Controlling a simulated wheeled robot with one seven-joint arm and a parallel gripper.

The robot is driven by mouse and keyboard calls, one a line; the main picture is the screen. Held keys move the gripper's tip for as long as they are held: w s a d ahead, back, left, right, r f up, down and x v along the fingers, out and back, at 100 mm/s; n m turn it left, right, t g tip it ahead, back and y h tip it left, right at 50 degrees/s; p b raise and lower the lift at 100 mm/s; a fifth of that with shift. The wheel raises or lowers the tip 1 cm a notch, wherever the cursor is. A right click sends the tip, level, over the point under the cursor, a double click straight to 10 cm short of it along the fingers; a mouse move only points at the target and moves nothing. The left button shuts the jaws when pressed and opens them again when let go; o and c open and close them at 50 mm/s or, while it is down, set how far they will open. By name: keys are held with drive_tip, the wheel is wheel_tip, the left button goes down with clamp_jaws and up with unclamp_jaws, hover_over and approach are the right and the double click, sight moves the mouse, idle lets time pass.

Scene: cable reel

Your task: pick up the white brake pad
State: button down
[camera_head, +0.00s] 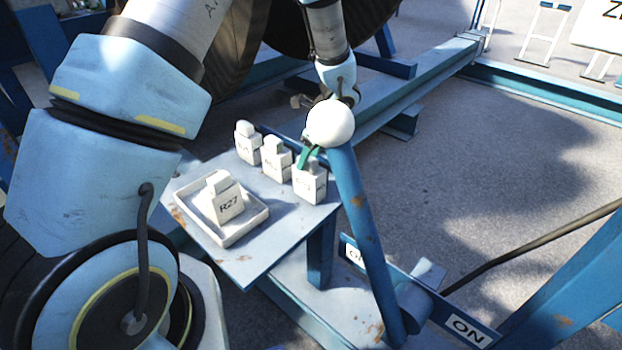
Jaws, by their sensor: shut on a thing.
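Several white labelled blocks, which look like brake pads, stand on a small blue table (243,270). One marked R27 (228,203) sits in a shallow white tray (238,238). A row of three stands behind it: a left block (248,147), a middle block (277,162) and a right block (310,186). My gripper (308,158) is at the top of the right block, with a green finger showing, and is shut on it. The block appears upright at table level; I cannot tell whether it touches the table. A white ball knob partly hides the gripper.
The white ball knob (330,123) tops a blue lever (365,235) close beside my gripper and the table's right edge. A black cable (530,243) and open grey floor are at right.

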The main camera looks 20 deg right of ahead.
drive_tip(key=shift+r, duration=0.1)
idle(0.5)
wheel_tip(320, 180, up, 10)
drive_tip(key=shift+b, duration=0.55)
drive_tip(key=shift+r, duration=0.1)
drive_tip(key=shift+r+p, duration=1.1)
drive_tip(key=shift+p, duration=0.15)
